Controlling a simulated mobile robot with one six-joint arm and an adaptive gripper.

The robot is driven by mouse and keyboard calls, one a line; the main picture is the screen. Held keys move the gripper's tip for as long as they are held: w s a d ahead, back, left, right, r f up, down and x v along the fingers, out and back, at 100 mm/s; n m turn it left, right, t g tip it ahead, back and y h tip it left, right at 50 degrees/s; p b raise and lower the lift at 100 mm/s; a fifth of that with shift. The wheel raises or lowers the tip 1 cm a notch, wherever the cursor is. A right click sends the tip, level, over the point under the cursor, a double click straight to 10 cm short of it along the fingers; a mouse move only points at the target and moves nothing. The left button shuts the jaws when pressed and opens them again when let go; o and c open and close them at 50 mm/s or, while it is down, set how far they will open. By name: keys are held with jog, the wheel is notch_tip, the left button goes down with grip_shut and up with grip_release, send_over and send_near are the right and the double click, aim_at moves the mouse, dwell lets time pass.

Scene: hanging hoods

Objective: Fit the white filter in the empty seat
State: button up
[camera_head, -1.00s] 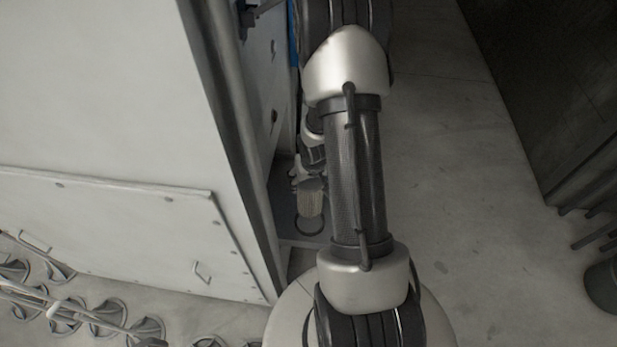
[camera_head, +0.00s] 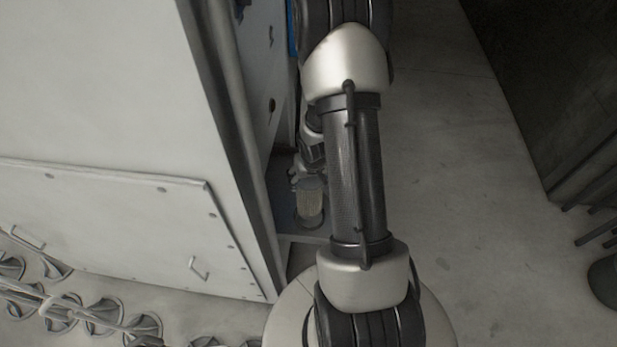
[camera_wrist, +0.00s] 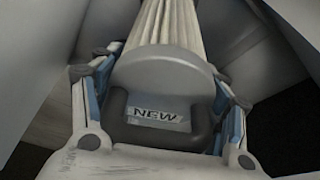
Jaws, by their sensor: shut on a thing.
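The white filter (camera_wrist: 165,85) fills the middle of the wrist view, with a pale pleated body, a round end cap, a dark handle and a label reading "NEW". My gripper (camera_wrist: 160,100) is shut on it, one finger on each side of the cap. In the head view the filter (camera_head: 311,196) hangs upright below my gripper (camera_head: 309,178), inside the narrow opening beside the white cabinet. A dark round ring (camera_head: 309,220) shows under the filter's lower end. Whether the filter touches it or sits in it I cannot tell.
The white cabinet wall (camera_head: 95,90) stands close on the left, with a handled panel (camera_head: 120,225) low on it. Several round fan-like parts (camera_head: 100,315) lie at the bottom left. The floor to the right (camera_head: 460,180) is clear.

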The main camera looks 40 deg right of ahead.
jog(key=shift+f, duration=0.1)
dwell(0.8)
jog(key=shift+f+b, duration=1.2)
jog(key=shift+f, duration=1.5)
jog(key=o, duration=1.2)
jog(key=shift+o, duration=0.2)
jog(key=shift+s+a, duration=0.1)
jog(key=shift+v, duration=3.7)
